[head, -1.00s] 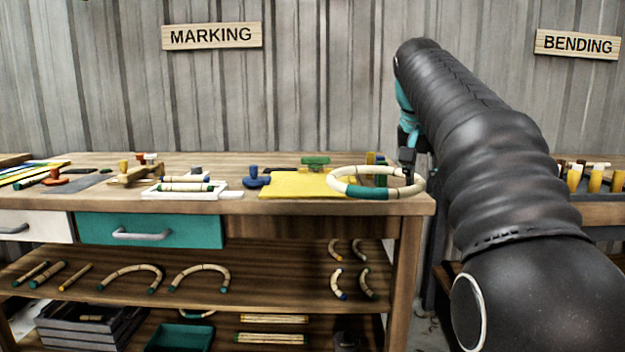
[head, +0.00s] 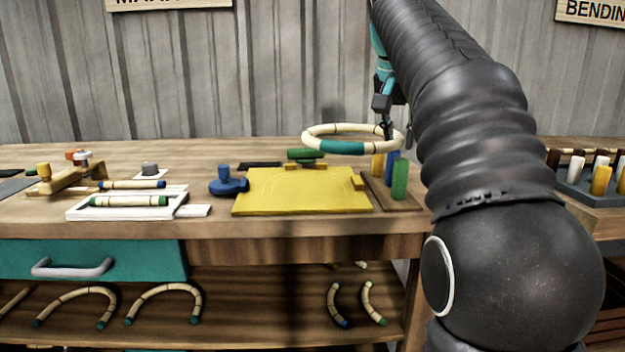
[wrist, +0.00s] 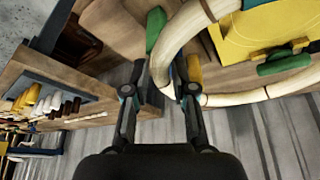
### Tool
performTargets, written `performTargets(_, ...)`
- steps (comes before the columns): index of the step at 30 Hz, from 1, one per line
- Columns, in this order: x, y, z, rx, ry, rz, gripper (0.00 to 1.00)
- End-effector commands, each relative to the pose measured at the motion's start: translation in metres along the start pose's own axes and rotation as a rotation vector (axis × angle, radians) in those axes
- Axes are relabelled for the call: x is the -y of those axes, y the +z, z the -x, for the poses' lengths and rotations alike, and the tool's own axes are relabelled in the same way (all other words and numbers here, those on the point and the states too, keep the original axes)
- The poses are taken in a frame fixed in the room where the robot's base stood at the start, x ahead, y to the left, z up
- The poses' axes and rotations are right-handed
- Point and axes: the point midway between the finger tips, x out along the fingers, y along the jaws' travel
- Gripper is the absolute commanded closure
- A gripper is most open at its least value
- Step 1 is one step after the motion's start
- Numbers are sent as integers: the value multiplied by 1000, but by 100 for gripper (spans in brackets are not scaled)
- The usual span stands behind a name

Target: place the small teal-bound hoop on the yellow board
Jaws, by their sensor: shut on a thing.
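The small teal-bound hoop (head: 343,147), pale rattan with a teal band at the front, is held in the air above the back right of the yellow board. It also shows in the wrist view (wrist: 180,38), close to the camera. My gripper (head: 388,128) is shut on the hoop's right side, and in the wrist view my gripper (wrist: 172,88) has its fingers on either side of the rattan. The yellow board (head: 300,192) lies flat on the bench with a faint curved outline on it. It partly shows in the wrist view (wrist: 250,35).
Green (head: 400,180), blue and yellow pegs stand on a wooden base right of the board. A green clamp (head: 306,156) is at its back edge. A blue knobbed tool (head: 228,181) and a white tray (head: 125,207) are to the left. The board's top is clear.

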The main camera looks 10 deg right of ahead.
Motion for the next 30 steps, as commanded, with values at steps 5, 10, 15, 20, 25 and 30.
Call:
performTargets(5,32,10,-19,4,0,3,100)
performTargets(10,66,20,-37,3,1,3,100)
performTargets(15,95,27,-51,1,0,2,100)
performTargets(20,109,31,-57,1,0,1,100)
performTargets(25,111,38,-72,1,0,2,100)
performTargets(30,111,46,-92,2,0,1,100)
